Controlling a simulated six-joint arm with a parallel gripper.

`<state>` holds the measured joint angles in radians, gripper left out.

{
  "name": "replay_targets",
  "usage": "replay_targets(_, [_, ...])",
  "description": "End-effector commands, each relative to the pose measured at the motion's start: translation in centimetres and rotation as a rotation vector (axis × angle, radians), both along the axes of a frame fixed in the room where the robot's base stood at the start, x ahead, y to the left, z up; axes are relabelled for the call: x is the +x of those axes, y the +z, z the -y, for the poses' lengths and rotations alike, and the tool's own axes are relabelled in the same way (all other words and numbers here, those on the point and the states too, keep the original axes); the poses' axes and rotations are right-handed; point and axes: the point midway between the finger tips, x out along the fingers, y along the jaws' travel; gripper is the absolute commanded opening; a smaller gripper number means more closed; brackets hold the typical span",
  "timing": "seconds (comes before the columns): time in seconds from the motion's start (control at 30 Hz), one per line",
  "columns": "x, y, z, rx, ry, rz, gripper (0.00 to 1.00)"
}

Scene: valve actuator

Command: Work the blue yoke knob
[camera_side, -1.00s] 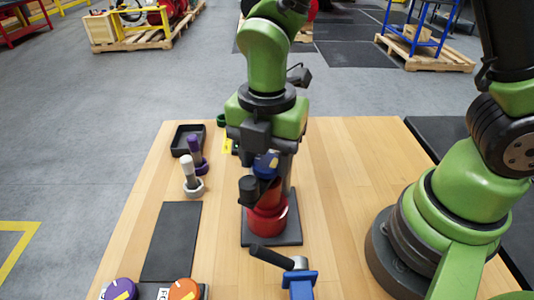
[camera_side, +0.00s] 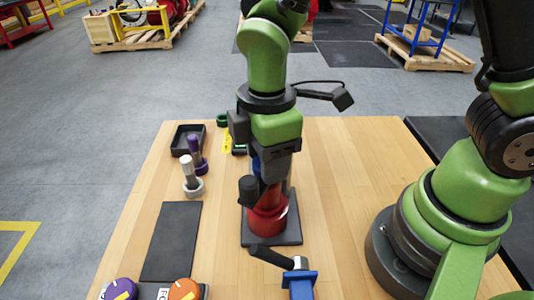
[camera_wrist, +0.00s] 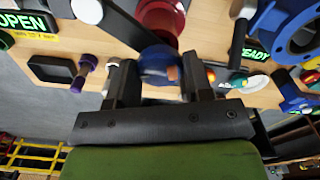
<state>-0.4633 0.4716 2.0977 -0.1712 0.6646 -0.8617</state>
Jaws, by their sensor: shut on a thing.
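The blue yoke knob (camera_wrist: 158,66) sits between the two dark fingers of my gripper (camera_wrist: 157,78) in the wrist view. In the side view only a blue sliver of the knob (camera_side: 256,166) shows; my gripper (camera_side: 271,168) hides the rest. My gripper is shut on the knob from above. Under it stands the red valve body (camera_side: 268,217), upright on a dark square plate (camera_side: 288,234). The red body also shows in the wrist view (camera_wrist: 163,20).
A black-ended part (camera_side: 248,190) sticks out left of the red body. A blue fixture with a black lever (camera_side: 300,280) stands in front. Bare wood lies to the right.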

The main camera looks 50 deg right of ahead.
Motion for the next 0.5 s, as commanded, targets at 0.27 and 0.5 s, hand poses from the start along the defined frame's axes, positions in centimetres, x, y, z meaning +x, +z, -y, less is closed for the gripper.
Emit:
replay_targets(0.27, [0.01, 0.04, -0.08, 0.002, -0.063, 0.001, 0.23])
replay_targets(0.5, [0.02, 0.04, -0.09, 0.003, -0.071, 0.001, 0.23])
